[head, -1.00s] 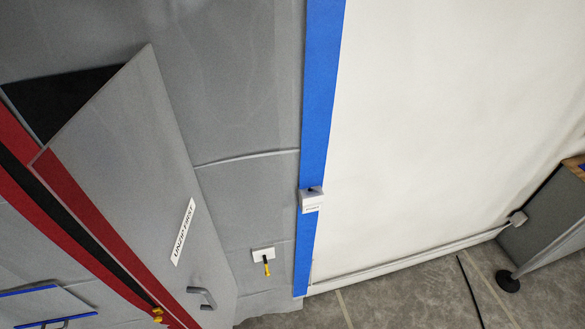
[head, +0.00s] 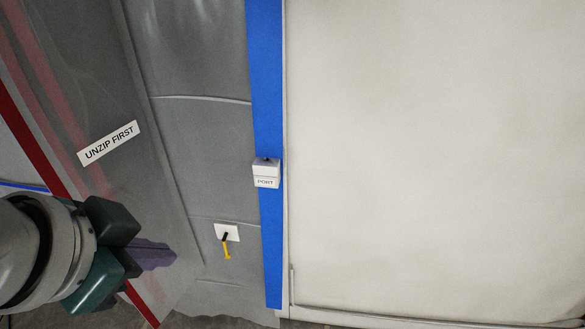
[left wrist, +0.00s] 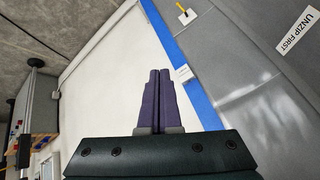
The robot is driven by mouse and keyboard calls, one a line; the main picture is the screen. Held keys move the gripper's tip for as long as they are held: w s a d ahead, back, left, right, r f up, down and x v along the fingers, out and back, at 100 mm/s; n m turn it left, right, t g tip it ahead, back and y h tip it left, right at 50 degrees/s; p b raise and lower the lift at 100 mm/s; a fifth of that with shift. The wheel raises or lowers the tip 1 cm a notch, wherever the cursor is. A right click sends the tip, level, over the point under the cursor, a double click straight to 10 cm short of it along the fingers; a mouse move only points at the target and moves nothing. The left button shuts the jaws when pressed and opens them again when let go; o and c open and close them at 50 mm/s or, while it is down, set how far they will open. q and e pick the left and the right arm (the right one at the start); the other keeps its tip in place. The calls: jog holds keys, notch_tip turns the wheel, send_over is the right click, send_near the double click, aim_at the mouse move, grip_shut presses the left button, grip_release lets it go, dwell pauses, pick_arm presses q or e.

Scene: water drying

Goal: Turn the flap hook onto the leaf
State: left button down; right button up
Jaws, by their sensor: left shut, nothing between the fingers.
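The flap hook (head: 227,250) is a small yellow hook with a dark pivot on a white square plate (head: 232,231), on the grey sheet beside the blue strip. It hangs nearly straight down. The grey leaf (head: 150,175) with the "UNZIP FIRST" label is left of the hook, its edge apart from the plate. My left gripper (head: 165,256) has its purple fingers shut and empty, left of the hook in the head view. In the left wrist view the fingers (left wrist: 159,85) are together, and the hook (left wrist: 181,6) shows at the top edge. My right gripper is not in view.
A white box marked "PORT" (head: 266,173) sits on the blue strip (head: 268,110), up and right of the hook. A broad white panel (head: 430,150) fills the right side. A white rail (head: 420,318) runs along its bottom.

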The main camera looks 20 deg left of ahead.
pick_arm(q)
jog(key=w+a+f+m+t+y+b, duration=0.1)
jog(key=w+a+f+m+t+b, duration=0.2)
jog(key=f+b, duration=1.5)
jog(key=w+a+f+m+t+y+b, duration=0.1)
jog(key=w+a+f+m+t+b, duration=0.3)
jog(key=w+f+b, duration=0.7)
jog(key=w+a+f+m+t+y+b, duration=0.1)
jog(key=w+a+f+m+t+b, duration=0.2)
jog(key=f+b, duration=2.3)
jog(key=w+a+b, duration=0.1)
jog(key=w+b, duration=0.3)
jog(key=b, duration=0.6)
jog(key=shift+w+a+m+t, duration=0.2)
jog(key=shift+m+t, duration=0.1)
jog(key=shift+m, duration=0.1)
